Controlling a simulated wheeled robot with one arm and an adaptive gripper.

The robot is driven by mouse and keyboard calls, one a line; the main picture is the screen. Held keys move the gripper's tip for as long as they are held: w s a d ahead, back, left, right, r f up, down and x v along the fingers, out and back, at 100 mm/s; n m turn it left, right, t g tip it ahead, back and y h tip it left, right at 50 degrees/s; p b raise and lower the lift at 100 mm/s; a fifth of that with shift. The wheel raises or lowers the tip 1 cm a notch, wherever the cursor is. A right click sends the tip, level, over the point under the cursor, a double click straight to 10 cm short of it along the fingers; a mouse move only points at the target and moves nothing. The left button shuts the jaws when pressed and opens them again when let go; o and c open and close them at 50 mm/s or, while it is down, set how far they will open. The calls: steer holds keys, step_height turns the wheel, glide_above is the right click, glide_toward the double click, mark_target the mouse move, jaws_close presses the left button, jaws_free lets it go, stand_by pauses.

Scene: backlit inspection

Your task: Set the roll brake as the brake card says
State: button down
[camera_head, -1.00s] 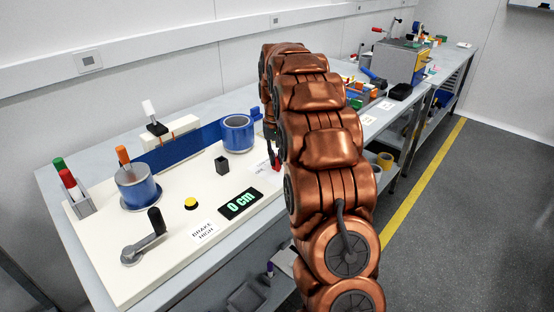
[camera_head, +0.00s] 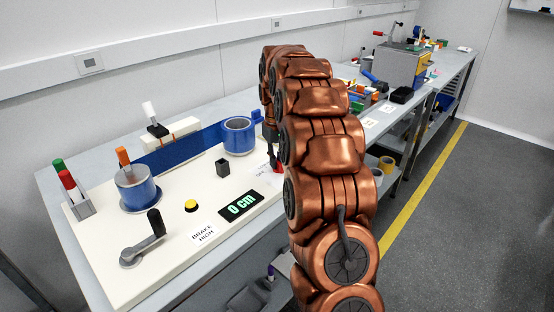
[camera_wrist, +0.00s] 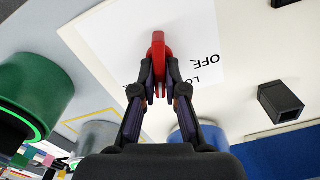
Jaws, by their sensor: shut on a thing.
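The brake card (camera_head: 203,233) lies on the white board and reads "BRAKE HIGH". A red lever (camera_wrist: 158,48) stands between my fingertips in the wrist view. My gripper (camera_wrist: 159,92) is shut on it. The lever is over a white label sheet (camera_wrist: 115,40) that reads "OFF" and, partly covered, "LO". The rest of the label is hidden by the lever and my fingers. In the head view, my gripper (camera_head: 272,155) is at the board's right end, partly behind my arm, with a bit of red (camera_head: 279,167) beside it.
The board carries two blue rolls (camera_head: 137,188) (camera_head: 239,135) joined by a blue web, a crank (camera_head: 143,240), a yellow button (camera_head: 191,205), a black square post (camera_head: 222,167) and a display (camera_head: 240,205) reading "0 cm".

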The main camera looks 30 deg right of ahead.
steer(key=c, duration=1.2)
jaws_free()
steer(key=shift+r, duration=0.1)
steer(key=shift+r, duration=5.95)
steer(key=shift+a, duration=0.1)
